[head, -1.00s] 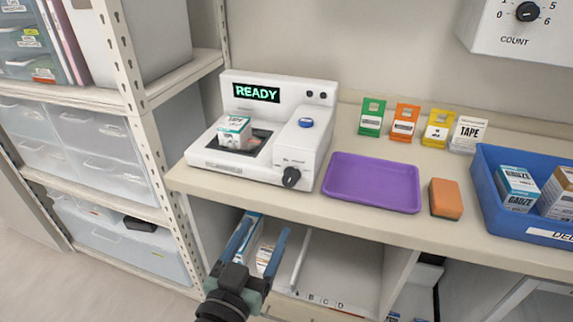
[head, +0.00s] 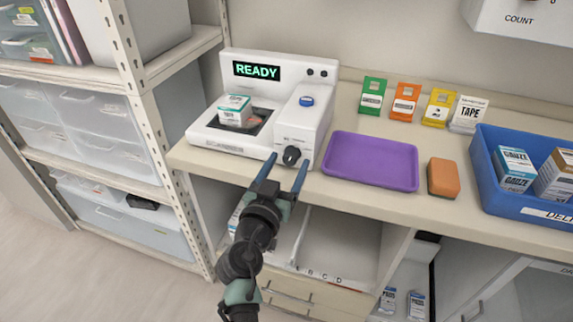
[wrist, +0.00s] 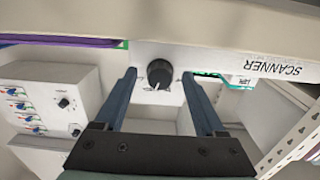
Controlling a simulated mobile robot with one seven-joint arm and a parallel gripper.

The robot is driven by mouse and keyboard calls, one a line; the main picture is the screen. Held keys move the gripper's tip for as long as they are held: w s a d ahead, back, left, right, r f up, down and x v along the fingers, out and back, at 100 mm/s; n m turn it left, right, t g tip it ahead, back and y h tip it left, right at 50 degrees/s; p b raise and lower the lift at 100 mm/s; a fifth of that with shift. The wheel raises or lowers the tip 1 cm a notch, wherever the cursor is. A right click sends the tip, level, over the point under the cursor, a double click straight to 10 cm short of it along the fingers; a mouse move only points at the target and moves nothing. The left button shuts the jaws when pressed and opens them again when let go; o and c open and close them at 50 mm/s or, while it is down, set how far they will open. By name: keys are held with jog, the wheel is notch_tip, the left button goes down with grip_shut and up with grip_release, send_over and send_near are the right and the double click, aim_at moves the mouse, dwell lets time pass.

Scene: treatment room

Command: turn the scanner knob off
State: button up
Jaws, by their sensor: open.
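The white scanner (head: 227,134) stands on the counter with its green READY display lit and a blue button on top. Its black knob (head: 291,156) is on the front face at the lower right; it also shows in the wrist view (wrist: 160,73), with a pale pointer mark. The lettering around it is too small to read. My gripper (head: 287,170) is open and empty, just in front of the scanner. In the wrist view its two fingers (wrist: 160,75) stand on either side of the knob, with gaps and no visible contact.
A teal-and-white box (head: 235,110) sits on the scanner's plate. A purple tray (head: 372,160), an orange sponge (head: 443,178) and a blue bin (head: 520,206) are to the right. Several colored packs stand behind. A shelf rack (head: 150,130) is close on the left.

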grip_shut()
dwell(0.3)
jog(key=shift+n, duration=0.3)
jog(key=n+b, duration=0.1)
jog(key=n, duration=0.7)
jog(key=n+p, duration=0.1)
jog(key=n, duration=0.3)
jog(key=shift+d+r+n, duration=0.1)
jog(key=shift+n, duration=0.2)
jog(key=n+p, duration=0.1)
jog(key=n, duration=0.3)
jog(key=shift+n+p, duration=0.3)
